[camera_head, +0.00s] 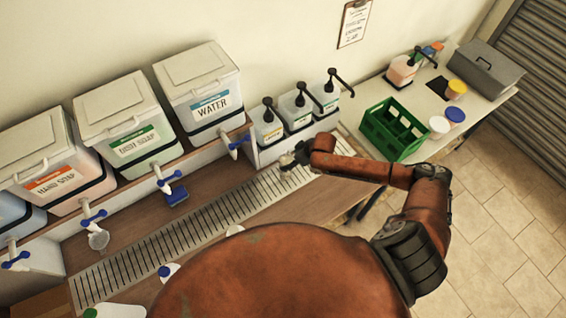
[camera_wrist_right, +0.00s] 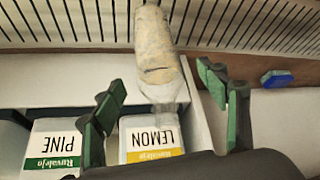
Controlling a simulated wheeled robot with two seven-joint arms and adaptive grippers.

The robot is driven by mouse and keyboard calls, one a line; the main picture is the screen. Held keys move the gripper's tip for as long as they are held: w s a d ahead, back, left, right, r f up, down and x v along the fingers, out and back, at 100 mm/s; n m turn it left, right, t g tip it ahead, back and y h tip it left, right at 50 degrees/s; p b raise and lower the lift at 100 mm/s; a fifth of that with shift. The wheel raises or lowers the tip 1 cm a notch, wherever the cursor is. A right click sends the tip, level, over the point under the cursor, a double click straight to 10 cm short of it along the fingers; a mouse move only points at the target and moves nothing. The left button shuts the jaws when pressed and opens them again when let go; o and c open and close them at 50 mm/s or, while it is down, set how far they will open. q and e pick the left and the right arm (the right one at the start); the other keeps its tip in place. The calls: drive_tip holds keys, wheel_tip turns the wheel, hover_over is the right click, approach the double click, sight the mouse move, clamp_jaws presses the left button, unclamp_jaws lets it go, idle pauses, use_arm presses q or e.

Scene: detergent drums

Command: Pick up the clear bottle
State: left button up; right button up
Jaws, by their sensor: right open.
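A clear bottle (camera_wrist_right: 157,50) with a beige, cloudy look shows in the right wrist view. It stands by the slotted drain strip, in front of the pump container marked LEMON. My right gripper (camera_head: 291,158) is open at the strip's far right end. In the wrist view its green-padded fingers (camera_wrist_right: 163,82) lie on either side of the bottle's line, with gaps to both sides. I cannot tell how deep the bottle is between them. In the head view the gripper and arm mostly hide this bottle. My left gripper is out of view.
Pump containers (camera_head: 298,110) stand behind my right gripper. Large drums with blue taps line the wall, including WATER (camera_head: 205,95). A clear vessel (camera_head: 98,240) is under one tap. A green crate (camera_head: 366,135) is to the right. White bottles (camera_head: 168,271) show near the front.

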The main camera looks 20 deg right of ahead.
drive_tip(key=x, duration=0.3)
drive_tip(key=shift+w+f+p, duration=0.15)
drive_tip(key=shift+f+p, duration=0.05)
drive_tip(key=shift+p, duration=0.15)
drive_tip(key=shift+x, duration=1.35)
drive_tip(key=c, duration=1.6)
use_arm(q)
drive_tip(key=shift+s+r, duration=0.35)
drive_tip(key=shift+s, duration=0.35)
use_arm(e)
clamp_jaws()
drive_tip(key=shift+r, duration=0.1)
